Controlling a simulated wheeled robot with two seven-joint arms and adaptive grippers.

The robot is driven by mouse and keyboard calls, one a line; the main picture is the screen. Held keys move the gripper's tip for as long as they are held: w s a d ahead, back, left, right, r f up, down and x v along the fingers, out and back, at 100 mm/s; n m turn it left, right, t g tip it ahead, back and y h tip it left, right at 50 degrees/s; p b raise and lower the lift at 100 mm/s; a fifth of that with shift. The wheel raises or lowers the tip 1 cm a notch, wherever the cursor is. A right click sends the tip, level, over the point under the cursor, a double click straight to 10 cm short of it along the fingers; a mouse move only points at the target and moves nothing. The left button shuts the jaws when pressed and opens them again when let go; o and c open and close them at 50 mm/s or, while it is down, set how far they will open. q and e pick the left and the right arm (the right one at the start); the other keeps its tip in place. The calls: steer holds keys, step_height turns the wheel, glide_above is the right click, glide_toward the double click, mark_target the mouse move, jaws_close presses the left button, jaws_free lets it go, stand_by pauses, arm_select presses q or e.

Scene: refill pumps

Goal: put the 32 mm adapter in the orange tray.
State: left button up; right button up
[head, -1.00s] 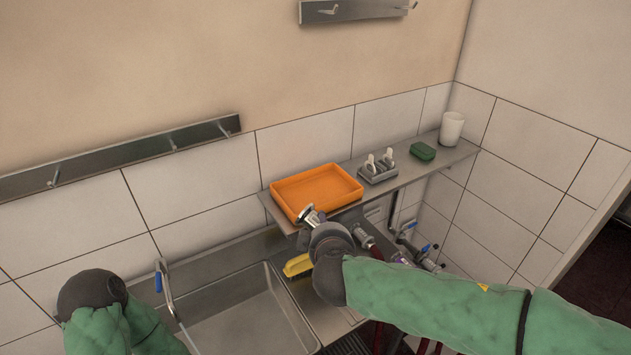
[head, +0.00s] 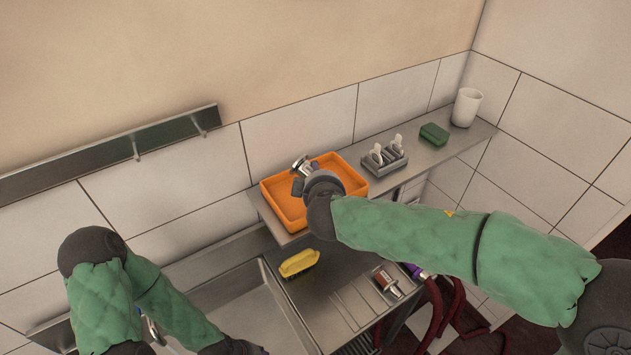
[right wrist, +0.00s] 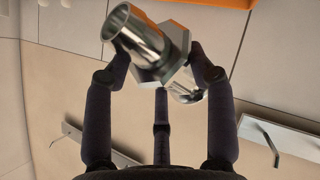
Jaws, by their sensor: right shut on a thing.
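A shiny metal adapter (head: 299,165) with a round tube and a hexagonal collar is held in my right gripper (head: 305,174). In the right wrist view the adapter (right wrist: 145,38) sits tilted between the fingers (right wrist: 162,65), which press on its collar. I cannot read a size on it. The orange tray (head: 349,177) lies on the wall shelf.
A grey holder (head: 384,163) with white-handled items, a green sponge (head: 434,133) and a white cup (head: 466,107) stand right of the tray. Below are a yellow brush (head: 299,263), a metal fitting with red (head: 387,282) and a sink (head: 240,300).

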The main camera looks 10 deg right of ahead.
steer(key=x, duration=0.8)
steer(key=f+p+x, duration=0.1)
steer(key=x, duration=0.3)
steer(key=shift+s+f, duration=0.15)
steer(key=shift+s, duration=0.2)
steer(key=shift+w+d+f, duration=0.1)
steer(key=shift+w+f, duration=0.05)
steer(key=shift+f, duration=0.1)
steer(key=f, duration=0.3)
steer(key=shift+w+f+p, duration=0.3)
steer(key=shift+p, duration=0.05)
steer(key=shift+f, duration=0.15)
steer(key=o, duration=1.4)
steer(key=shift+s, duration=0.1)
